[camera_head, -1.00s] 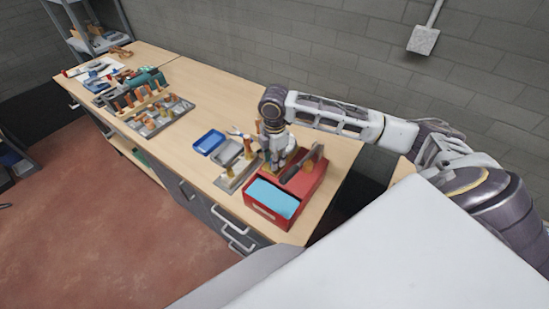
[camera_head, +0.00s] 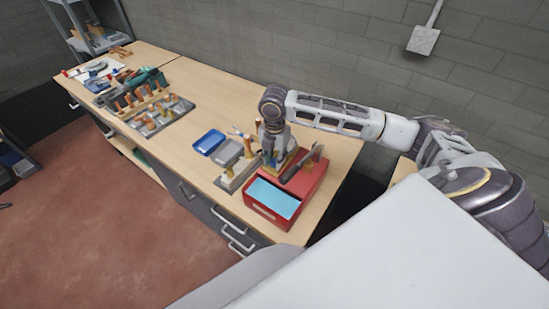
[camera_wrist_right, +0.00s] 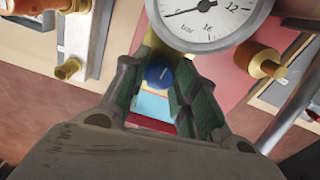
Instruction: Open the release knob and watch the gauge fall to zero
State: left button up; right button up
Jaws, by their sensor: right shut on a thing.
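My right gripper (camera_head: 275,160) reaches down at the red toolbox-like case (camera_head: 272,218) at the right end of the bench. In the right wrist view its two green-padded fingers (camera_wrist_right: 166,98) are shut on a small blue release knob (camera_wrist_right: 158,76), one on each side. The round white gauge (camera_wrist_right: 210,15), marked in bar, is just above the knob and cut off by the top edge. Its dark needle points left; the figures 12 and 16 show on the right. I cannot read the needle's value. My left gripper is not in view.
Brass fittings stand left (camera_wrist_right: 68,68) and right (camera_wrist_right: 266,66) of the knob in the wrist view. A blue tray (camera_head: 209,142) and a grey tray (camera_head: 228,152) lie left of the case. Tool racks (camera_head: 160,115) stand farther left. A grey wall is behind.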

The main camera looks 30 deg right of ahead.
aim_at(274, 160)
dwell(0.4)
jog(key=o, duration=1)
jog(key=shift+r, duration=6.05)
jog(key=shift+a+f, duration=0.1)
